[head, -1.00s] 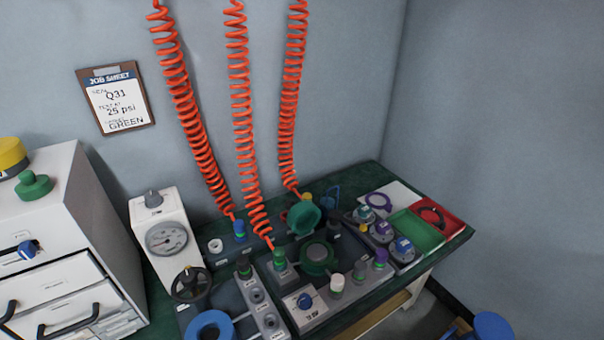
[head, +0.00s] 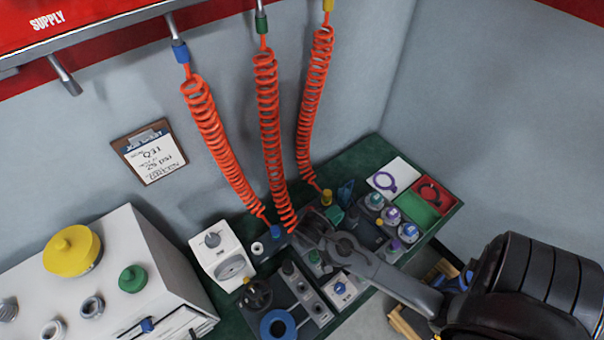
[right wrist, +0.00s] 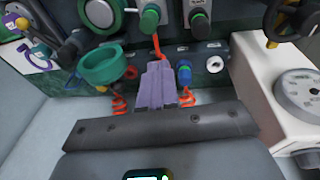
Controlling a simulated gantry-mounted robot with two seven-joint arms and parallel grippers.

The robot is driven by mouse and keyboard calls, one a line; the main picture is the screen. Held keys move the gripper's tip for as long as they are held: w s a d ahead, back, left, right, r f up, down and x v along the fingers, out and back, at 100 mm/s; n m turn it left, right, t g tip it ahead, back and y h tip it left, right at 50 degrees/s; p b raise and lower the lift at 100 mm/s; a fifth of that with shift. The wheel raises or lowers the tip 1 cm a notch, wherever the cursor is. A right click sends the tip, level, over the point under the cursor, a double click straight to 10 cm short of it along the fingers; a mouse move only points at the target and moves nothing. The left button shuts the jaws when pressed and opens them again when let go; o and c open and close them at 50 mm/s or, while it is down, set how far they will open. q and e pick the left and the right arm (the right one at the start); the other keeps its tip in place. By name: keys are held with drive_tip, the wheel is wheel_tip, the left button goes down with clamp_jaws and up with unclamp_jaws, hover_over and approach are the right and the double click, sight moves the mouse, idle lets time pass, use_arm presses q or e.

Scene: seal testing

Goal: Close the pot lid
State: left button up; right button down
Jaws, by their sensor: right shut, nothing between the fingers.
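The pot's green lid (right wrist: 108,64) stands raised on the far, wall side of the pot (right wrist: 101,12) in the right wrist view, where the wall is at the bottom. The pot shows a pale round inside and a green rim, cut by the top edge. In the head view only part of the lid (head: 334,215) shows behind my right arm, and the pot is mostly covered. My right gripper (right wrist: 157,78) is shut and empty, its fingers beside the lid with a gap between them. It also reaches over the bench in the head view (head: 306,231). My left gripper is not in view.
Red coiled hoses (head: 268,110) hang close to my right gripper. A blue-green connector (right wrist: 184,76) and a green connector (right wrist: 150,18) are near the fingers. A gauge box (head: 220,255) stands left. Coloured trays (head: 432,192) and several round fittings lie right.

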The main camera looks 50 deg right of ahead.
sight(327, 217)
drive_tip(key=w+d+r+m+g+y, duration=0.1)
drive_tip(key=w+d+m+g, duration=0.2)
drive_tip(key=w+d+m, duration=0.55)
drive_tip(key=w+d+r+m+g+y, duration=0.1)
drive_tip(key=w+d+m+g+y, duration=0.3)
drive_tip(key=d+m, duration=0.75)
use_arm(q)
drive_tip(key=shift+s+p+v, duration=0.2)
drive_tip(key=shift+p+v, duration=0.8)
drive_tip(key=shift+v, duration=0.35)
use_arm(e)
drive_tip(key=s+f+n+t+h, duration=0.1)
drive_tip(key=s+f+n+h, duration=0.1)
drive_tip(key=s+f, duration=0.4)
drive_tip(key=shift+x, duration=1.45)
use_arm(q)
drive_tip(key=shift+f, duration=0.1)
use_arm(e)
drive_tip(key=shift+w, duration=0.15)
